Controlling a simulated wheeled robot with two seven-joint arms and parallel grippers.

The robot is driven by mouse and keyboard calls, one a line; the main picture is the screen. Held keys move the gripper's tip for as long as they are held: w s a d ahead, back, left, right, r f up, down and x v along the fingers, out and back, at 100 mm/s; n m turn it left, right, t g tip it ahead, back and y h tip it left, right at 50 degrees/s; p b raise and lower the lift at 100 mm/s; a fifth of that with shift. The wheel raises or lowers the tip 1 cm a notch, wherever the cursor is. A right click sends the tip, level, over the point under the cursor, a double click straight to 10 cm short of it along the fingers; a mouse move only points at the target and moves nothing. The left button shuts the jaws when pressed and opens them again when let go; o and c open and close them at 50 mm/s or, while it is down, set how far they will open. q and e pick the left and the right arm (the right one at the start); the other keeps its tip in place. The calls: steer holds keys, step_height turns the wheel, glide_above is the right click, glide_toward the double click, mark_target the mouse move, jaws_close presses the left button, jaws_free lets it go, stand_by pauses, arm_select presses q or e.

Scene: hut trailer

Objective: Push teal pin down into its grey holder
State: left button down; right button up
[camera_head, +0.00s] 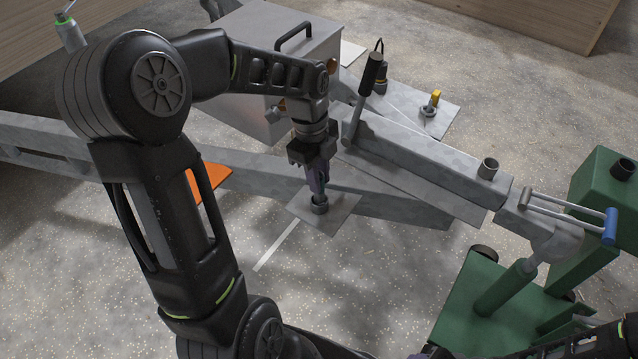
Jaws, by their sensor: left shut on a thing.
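My left gripper (318,192) points straight down over the grey holder (320,207), a short round cup on a flat grey plate (345,212). Its purple fingers are shut and their tips are at the cup's mouth. The teal pin does not show clearly; the fingers hide whatever they grip there, and I cannot tell how deep it sits. Part of my right arm shows at the bottom right edge; a small dark purple part at the bottom edge may belong to its gripper (430,349), whose jaws I cannot make out.
A grey trailer beam (430,165) with a dark-handled lever (367,85) runs behind the gripper to a coupling with a blue-ended handle (609,226). A grey box (285,30) stands behind. Green stands (480,300) are at right. An orange plate (210,178) lies left. Speckled floor is open in front.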

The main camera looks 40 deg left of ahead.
arm_select(q)
steer(key=shift+f, duration=1.2)
steer(key=shift+f, duration=0.1)
steer(key=c, duration=1.3)
jaws_free()
steer(key=shift+o, duration=0.2)
steer(key=shift+r, duration=0.4)
step_height(320, 180, up, 11)
steer(key=a+p, duration=0.1)
steer(key=shift+a+r+p, duration=0.2)
steer(key=shift+a+p, duration=0.05)
steer(key=shift+p, duration=0.15)
